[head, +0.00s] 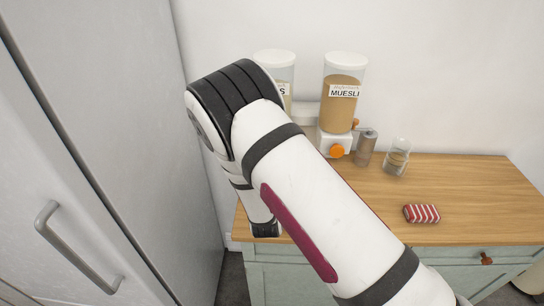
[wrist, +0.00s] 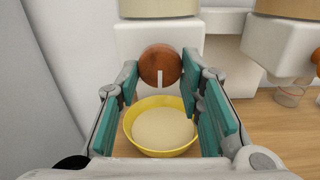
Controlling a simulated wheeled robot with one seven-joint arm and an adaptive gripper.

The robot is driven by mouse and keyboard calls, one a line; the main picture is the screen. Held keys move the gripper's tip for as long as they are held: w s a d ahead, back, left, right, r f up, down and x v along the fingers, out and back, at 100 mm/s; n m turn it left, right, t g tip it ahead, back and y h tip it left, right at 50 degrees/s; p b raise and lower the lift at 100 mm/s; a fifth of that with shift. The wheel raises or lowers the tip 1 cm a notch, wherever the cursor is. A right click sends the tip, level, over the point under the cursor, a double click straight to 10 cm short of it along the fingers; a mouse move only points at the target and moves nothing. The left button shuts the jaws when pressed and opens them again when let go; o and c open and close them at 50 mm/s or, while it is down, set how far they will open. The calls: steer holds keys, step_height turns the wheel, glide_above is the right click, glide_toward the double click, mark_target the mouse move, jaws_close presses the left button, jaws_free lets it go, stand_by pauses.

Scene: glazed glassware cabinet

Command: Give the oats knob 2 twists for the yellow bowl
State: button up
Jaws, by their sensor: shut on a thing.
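The oats knob (wrist: 160,65) is a round brown knob with a white mark pointing down, on the front of a white dispenser base (wrist: 135,38). My gripper (wrist: 161,74) has its teal-padded fingers on either side of the knob and is shut on it. The yellow bowl (wrist: 128,133) stands on the wooden top below the knob and holds pale, cream-coloured contents. In the head view the oats dispenser (head: 274,62) is mostly behind my arm, with only the end of its label showing. The knob, bowl and gripper are hidden there.
The muesli dispenser (head: 343,100) with an orange knob (head: 337,151) stands right of the oats one. A grey cylinder (head: 366,147), a glass jar (head: 396,157) and a red-striped item (head: 421,213) are further right. A grey fridge-like door (head: 100,150) is on the left.

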steer(key=shift+w+m, duration=0.1)
steer(key=shift+m, duration=0.4)
steer(key=o, duration=1.2)
steer(key=shift+c, duration=0.2)
steer(key=s, duration=1.2)
steer(key=shift+a, duration=0.2)
